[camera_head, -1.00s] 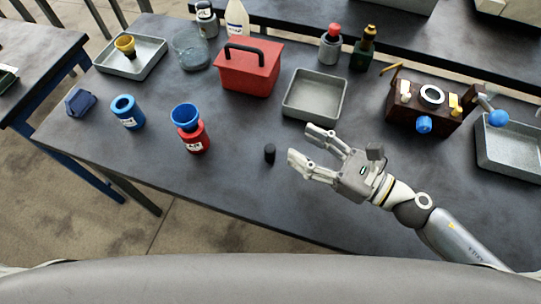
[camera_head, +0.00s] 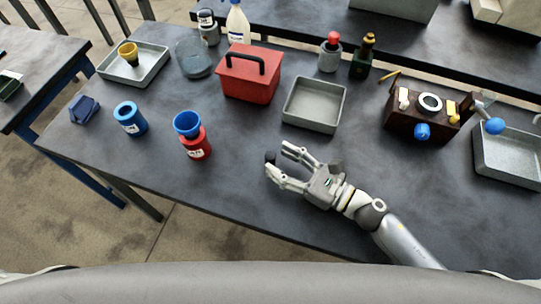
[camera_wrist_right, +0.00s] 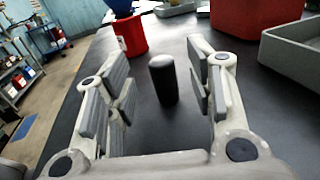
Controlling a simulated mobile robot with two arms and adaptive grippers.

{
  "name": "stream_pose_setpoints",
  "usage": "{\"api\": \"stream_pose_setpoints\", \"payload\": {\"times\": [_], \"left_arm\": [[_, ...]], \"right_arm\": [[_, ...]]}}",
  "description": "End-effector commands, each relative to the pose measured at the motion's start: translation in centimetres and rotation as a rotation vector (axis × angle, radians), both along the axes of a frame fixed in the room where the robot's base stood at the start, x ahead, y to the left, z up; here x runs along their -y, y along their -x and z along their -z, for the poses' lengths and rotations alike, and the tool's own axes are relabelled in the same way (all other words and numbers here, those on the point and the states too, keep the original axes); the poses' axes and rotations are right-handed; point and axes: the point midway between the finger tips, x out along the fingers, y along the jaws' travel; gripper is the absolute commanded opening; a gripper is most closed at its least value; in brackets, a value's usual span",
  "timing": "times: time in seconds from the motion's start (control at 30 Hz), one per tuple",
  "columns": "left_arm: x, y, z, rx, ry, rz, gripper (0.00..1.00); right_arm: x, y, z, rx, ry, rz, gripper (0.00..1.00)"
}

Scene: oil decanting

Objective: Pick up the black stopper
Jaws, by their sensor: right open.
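The black stopper (camera_head: 270,157) stands upright on the dark table, partly hidden by a finger of my right gripper (camera_head: 279,161) in the head view. In the right wrist view the black stopper (camera_wrist_right: 163,80) appears between the two spread fingers of my right gripper (camera_wrist_right: 160,90), with dark table visible on both sides of it. The fingers are open and hold nothing. I cannot see either finger touching the stopper. My left gripper is not in view.
A red container (camera_head: 197,149) with a blue funnel (camera_head: 187,123) stands left of the stopper. A blue container (camera_head: 129,119) is farther left. A grey tray (camera_head: 289,118) and a red toolbox (camera_head: 240,88) lie behind. The table's front edge is close; the table around the stopper is clear.

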Motion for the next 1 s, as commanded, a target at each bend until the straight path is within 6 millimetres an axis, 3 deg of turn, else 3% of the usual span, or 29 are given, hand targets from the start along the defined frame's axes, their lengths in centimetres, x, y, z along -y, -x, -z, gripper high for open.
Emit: {"api": "stream_pose_setpoints", "payload": {"times": [0.2, 0.43, 0.73, 1.0], "left_arm": [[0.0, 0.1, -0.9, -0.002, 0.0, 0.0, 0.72], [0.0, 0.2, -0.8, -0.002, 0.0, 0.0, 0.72], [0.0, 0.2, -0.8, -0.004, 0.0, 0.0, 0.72], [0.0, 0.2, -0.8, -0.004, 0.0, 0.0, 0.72]], "right_arm": [[-1.8, -1.2, -0.1, 0.001, 0.002, 0.0, 0.49], [-1.9, -1.2, 0.0, 0.0, 0.001, 0.0, 0.48], [-1.9, -1.2, 0.0, 0.0, 0.001, 0.0, 0.09], [-1.8, -1.2, 0.0, 0.0, 0.001, 0.0, 0.07]]}}
